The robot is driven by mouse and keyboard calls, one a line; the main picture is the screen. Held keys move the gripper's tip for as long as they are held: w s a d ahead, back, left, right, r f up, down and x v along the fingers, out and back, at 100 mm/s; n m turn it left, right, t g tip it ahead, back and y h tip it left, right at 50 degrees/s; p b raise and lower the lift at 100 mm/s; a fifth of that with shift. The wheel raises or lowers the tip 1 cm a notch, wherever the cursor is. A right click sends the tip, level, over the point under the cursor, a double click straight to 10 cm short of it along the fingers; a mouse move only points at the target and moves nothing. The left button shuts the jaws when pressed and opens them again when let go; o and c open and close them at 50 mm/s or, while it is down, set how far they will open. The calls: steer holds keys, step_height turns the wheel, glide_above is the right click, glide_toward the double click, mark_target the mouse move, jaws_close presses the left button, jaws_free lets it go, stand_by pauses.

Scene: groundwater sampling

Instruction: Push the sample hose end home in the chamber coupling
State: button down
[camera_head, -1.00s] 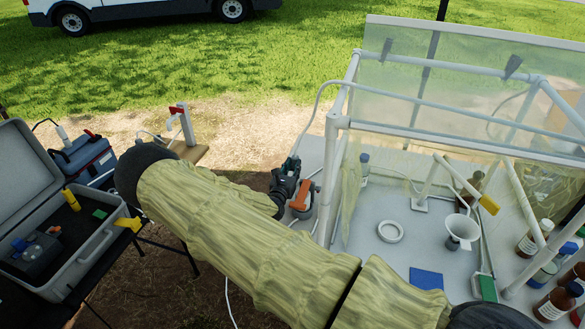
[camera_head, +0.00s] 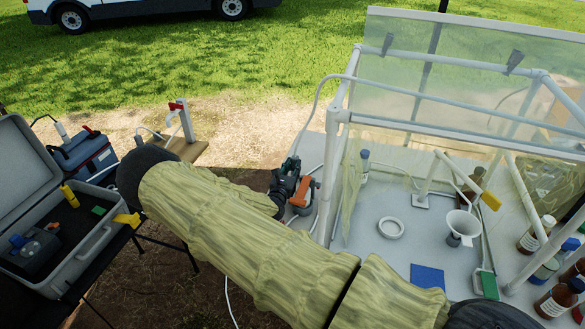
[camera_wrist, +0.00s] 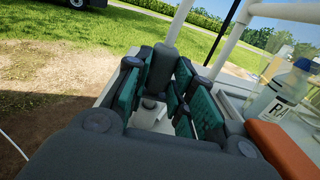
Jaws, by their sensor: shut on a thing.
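My gripper (camera_head: 287,172) is low at the left edge of the white bench, beside the clear-walled enclosure. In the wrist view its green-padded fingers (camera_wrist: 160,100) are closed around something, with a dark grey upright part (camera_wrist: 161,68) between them. The thin pale sample hose (camera_head: 321,98) arcs down from the enclosure's top rail to my gripper. The hose end is mostly hidden by the fingers. A small whitish fitting (camera_wrist: 150,112) shows below the fingers; I cannot tell if it is the coupling or how deep the hose end sits.
The enclosure's white post (camera_head: 330,170) rises close on the right. Inside are a bottle (camera_head: 363,165), a white ring (camera_head: 391,228) and a funnel (camera_head: 462,225). An open grey case (camera_head: 108,232) lies left.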

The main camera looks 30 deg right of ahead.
mark_target(292, 161)
steer(key=shift+f+b, duration=0.35)
steer(key=shift+f, duration=0.3)
steer(key=c, duration=1.1)
jaws_free()
steer(key=shift+c, duration=0.2)
steer(key=shift+r+p, duration=1.35)
steer(key=shift+r, duration=0.95)
steer(key=shift+f+b, duration=0.15)
steer(key=shift+b, duration=0.45)
step_height(292, 161, up, 6)
steer(key=p, duration=0.3)
steer(key=shift+p, duration=0.3)
